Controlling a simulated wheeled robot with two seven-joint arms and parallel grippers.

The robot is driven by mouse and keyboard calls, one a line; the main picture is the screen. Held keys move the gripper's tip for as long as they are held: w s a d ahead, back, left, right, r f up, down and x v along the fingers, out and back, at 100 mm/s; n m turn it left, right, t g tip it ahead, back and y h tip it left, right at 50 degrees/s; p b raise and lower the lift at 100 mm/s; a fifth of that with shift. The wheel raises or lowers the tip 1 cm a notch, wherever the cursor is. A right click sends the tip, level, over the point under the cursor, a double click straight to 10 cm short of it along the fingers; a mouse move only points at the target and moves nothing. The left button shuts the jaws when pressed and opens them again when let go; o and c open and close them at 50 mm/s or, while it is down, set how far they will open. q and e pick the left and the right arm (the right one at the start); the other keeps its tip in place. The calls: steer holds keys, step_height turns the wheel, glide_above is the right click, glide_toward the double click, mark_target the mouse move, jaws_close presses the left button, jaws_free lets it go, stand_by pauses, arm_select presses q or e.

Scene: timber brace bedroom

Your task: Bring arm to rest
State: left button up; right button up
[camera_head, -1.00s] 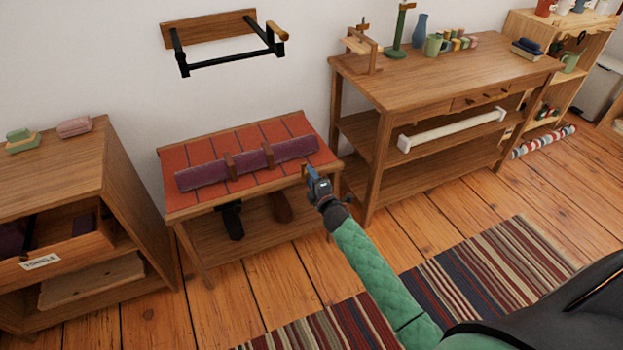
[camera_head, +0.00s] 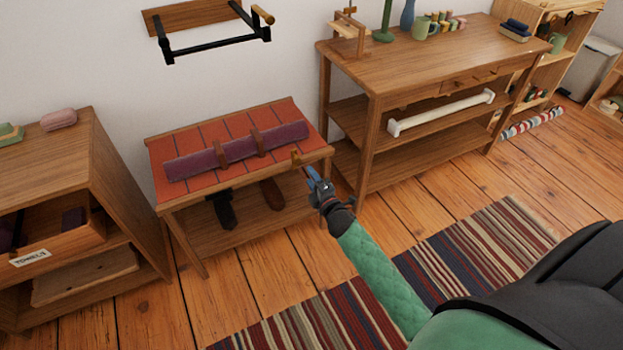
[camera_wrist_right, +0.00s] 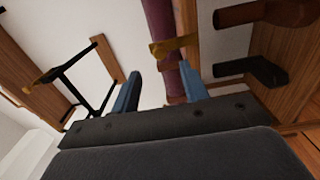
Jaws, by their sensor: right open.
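My right gripper (camera_head: 313,178) is at the front right edge of the low tiled bench (camera_head: 185,140). In the right wrist view its two blue fingers (camera_wrist_right: 158,92) stand apart with nothing gripped between them. A small golden-brown wooden piece (camera_head: 296,158) shows at the bench edge just beyond the fingertips. It also shows in the right wrist view (camera_wrist_right: 172,46), and I cannot tell whether a finger touches it. A purple roll (camera_head: 205,160) lies on the bench between wooden brackets (camera_head: 256,142). My left gripper is not in view.
A wooden table (camera_head: 420,62) with shelves stands to the right, a cabinet (camera_head: 60,150) to the left. A black rail rack (camera_head: 215,45) hangs on the wall above the bench. A striped rug (camera_head: 440,255) covers the floor in front, with bare floorboards around it.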

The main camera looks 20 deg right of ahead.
stand_by(0.3)
